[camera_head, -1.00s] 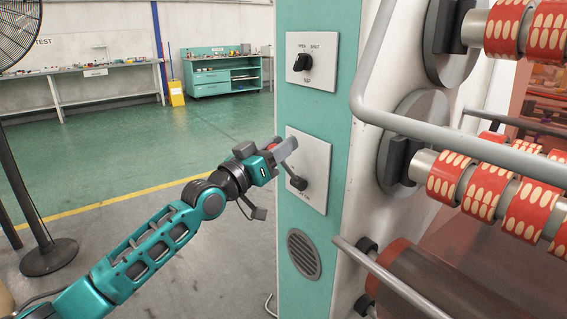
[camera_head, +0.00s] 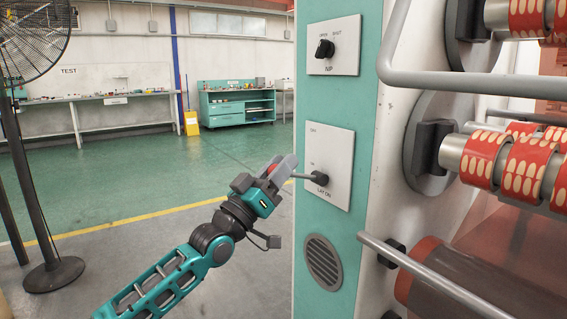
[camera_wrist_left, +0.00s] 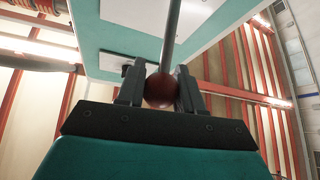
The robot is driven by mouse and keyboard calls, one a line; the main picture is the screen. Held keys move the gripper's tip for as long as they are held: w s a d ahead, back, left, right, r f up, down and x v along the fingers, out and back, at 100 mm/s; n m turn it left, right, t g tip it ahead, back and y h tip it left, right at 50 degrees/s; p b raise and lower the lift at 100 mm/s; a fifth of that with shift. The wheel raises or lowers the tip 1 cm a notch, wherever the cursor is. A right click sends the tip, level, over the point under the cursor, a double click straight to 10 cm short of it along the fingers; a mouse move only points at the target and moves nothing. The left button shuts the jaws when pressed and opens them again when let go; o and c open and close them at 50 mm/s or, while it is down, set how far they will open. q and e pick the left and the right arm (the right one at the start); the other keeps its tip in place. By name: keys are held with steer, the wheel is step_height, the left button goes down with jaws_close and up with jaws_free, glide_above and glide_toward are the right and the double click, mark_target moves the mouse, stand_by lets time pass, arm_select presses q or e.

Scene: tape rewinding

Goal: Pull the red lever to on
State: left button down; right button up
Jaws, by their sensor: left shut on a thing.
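The red lever's grey shaft (camera_head: 305,177) sticks out to the left from the lower white switch plate (camera_head: 330,150) on the teal panel, and its base sits low on the plate. My left gripper (camera_head: 282,168) is at the shaft's outer end, left of the plate. In the left wrist view, my left gripper (camera_wrist_left: 160,92) is shut on the lever's round red knob (camera_wrist_left: 161,90), one finger on each side. The grey shaft (camera_wrist_left: 172,35) runs from the knob to the plate. In the head view the fingers mostly hide the knob. My right gripper is not in view.
A black NIP knob (camera_head: 325,49) is on the upper plate. A grey rail (camera_head: 450,80) and rollers with red patterned rolls (camera_head: 485,155) are at the right. A round vent (camera_head: 323,261) is below the plate. A fan stand (camera_head: 45,200) is at the left.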

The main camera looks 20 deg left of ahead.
arm_select(q)
steer(key=shift+s+a+f, duration=0.1)
steer(key=shift+a+f, duration=0.1)
steer(key=shift+f, duration=0.05)
stand_by(0.4)
steer(key=c, duration=1.1)
jaws_free()
steer(key=shift+s+a, duration=0.1)
steer(key=shift+a, duration=0.05)
steer(key=shift+o, duration=0.8)
steer(key=shift+s+a+r, duration=0.1)
steer(key=shift+o, duration=0.9)
steer(key=p+v, duration=0.1)
steer(key=v, duration=1.1)
steer(key=shift+s+f, duration=0.3)
